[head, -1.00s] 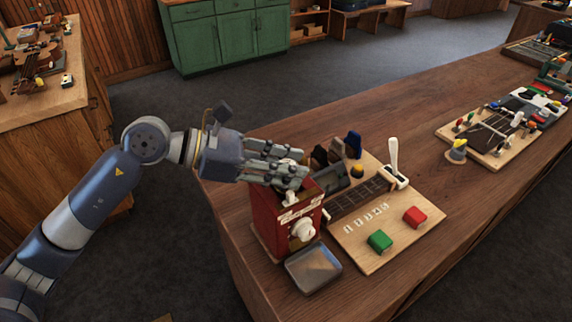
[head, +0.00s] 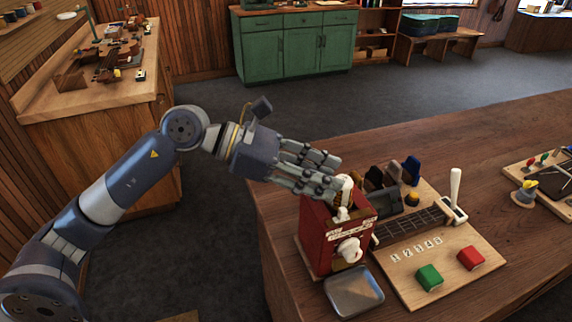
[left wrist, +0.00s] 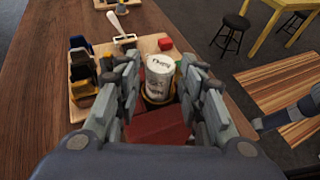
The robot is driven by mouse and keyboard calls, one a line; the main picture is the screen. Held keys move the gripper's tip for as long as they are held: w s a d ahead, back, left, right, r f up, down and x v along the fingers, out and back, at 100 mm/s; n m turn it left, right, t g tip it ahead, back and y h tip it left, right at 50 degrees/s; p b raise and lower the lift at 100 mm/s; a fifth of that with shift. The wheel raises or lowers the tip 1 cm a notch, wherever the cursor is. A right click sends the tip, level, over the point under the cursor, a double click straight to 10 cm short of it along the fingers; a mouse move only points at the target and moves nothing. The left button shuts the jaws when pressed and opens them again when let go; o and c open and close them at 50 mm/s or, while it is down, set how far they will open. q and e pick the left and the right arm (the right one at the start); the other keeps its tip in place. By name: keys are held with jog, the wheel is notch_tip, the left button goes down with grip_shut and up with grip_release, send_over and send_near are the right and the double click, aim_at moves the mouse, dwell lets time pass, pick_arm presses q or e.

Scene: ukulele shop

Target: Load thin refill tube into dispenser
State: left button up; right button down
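The red dispenser (head: 325,240) stands near the counter's edge, with a white knob on its front and a metal tray (head: 354,291) before it. A white tube with dark lettering (left wrist: 160,76) stands upright at the dispenser's top, in a dark opening with a gold rim; in the head view its white side (head: 344,186) shows just by the fingertips. My left gripper (head: 336,175) reaches over the dispenser from the left. Its fingers are spread on both sides of the tube, with gaps visible in the left wrist view (left wrist: 160,68). How deep the tube sits is hidden.
A wooden board (head: 400,278) right of the dispenser carries a fretboard, numbered tiles, a green block (head: 429,277), a red block (head: 471,258) and a white-handled lever (head: 455,190). Dark holders (head: 395,172) stand behind. The counter's right middle is clear.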

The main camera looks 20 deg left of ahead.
pick_arm(q)
jog(key=b+v, duration=0.3)
jog(key=v, duration=0.4)
jog(key=shift+b, duration=0.3)
dwell(0.6)
